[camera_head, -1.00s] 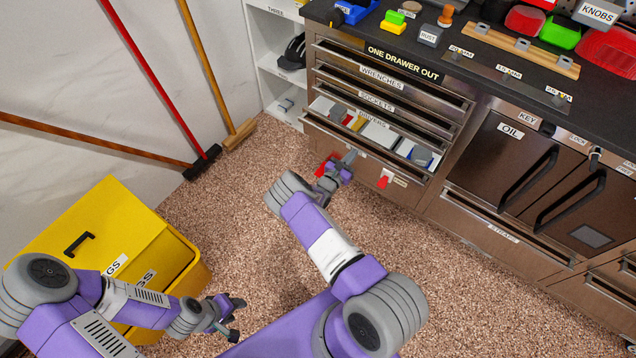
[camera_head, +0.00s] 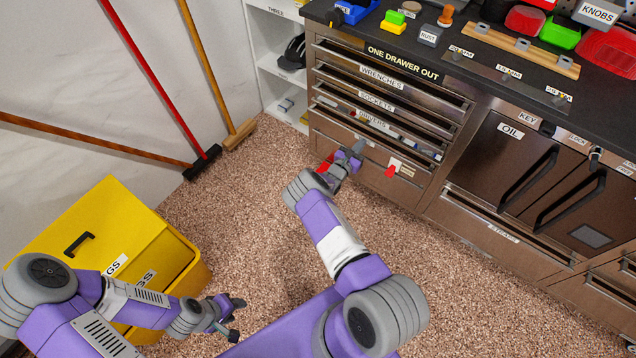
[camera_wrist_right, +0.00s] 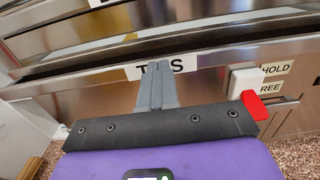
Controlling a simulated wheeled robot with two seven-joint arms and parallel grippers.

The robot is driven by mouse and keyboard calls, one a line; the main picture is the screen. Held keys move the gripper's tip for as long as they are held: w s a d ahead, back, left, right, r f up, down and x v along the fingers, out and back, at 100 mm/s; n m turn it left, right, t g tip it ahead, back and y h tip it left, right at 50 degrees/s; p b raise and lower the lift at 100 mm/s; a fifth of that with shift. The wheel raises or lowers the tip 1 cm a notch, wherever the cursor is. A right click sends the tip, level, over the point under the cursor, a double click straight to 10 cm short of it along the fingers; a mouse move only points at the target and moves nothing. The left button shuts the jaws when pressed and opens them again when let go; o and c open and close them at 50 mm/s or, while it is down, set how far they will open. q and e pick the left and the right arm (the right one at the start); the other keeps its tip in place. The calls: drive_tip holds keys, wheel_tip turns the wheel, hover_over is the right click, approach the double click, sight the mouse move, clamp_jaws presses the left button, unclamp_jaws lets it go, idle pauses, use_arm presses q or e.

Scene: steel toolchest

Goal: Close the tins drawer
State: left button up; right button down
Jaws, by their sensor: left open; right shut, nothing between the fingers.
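The tins drawer (camera_head: 395,159) is the lowest steel drawer in the left stack, under the drivers drawer. Only a narrow strip of its contents shows above its front in the head view, so it stands slightly out. In the right wrist view its front (camera_wrist_right: 208,82) fills the middle, its label partly hidden behind my fingers. My right gripper (camera_head: 357,149) is shut and empty, its fingertips (camera_wrist_right: 158,68) at the label on the drawer front; I cannot tell whether they touch. My left gripper (camera_head: 236,318) is open and empty, low beside the yellow bin.
A red lever (camera_head: 390,171) with a HOLD/FREE plate (camera_wrist_right: 273,78) sits right of my right gripper. The wrenches (camera_head: 382,77) and sockets (camera_head: 376,102) drawers are above. A yellow bin (camera_head: 110,230) stands at left. The speckled floor (camera_head: 420,270) before the chest is clear.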

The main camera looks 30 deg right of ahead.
drive_tip(key=shift+d, duration=0.15)
drive_tip(key=shift+x, duration=1.5)
drive_tip(key=p+v, duration=0.5)
drive_tip(key=v, duration=0.4)
